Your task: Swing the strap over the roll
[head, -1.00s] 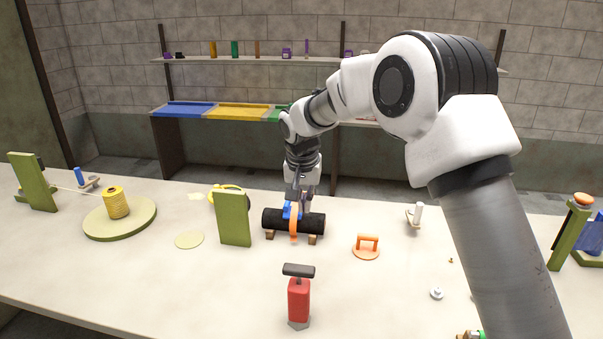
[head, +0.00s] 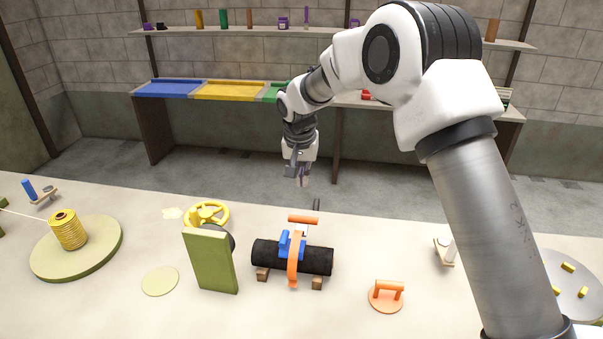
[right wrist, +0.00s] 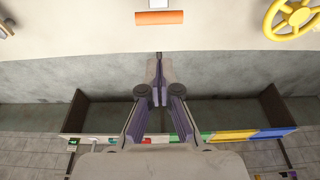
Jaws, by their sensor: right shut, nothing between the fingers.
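The black roll (head: 262,252) lies across two small wooden blocks on the table. An orange strap (head: 293,268) passes over its middle and hangs down the front side. A blue piece (head: 284,243) sits on the roll beside the strap. An orange bar (head: 303,219) stands just behind the roll; it also shows at the top of the right wrist view (right wrist: 160,18). My right gripper (head: 302,180) is shut and empty, beyond the table's far edge and apart from the strap. The right wrist view shows its fingers together (right wrist: 158,85). My left gripper is out of view.
A green upright block (head: 210,262) and a yellow wheel (head: 207,215) stand left of the roll. An orange-handled disc (head: 387,295) lies to its right. A yellow spool (head: 68,230) sits on a round green base at far left. My right arm crosses the right side.

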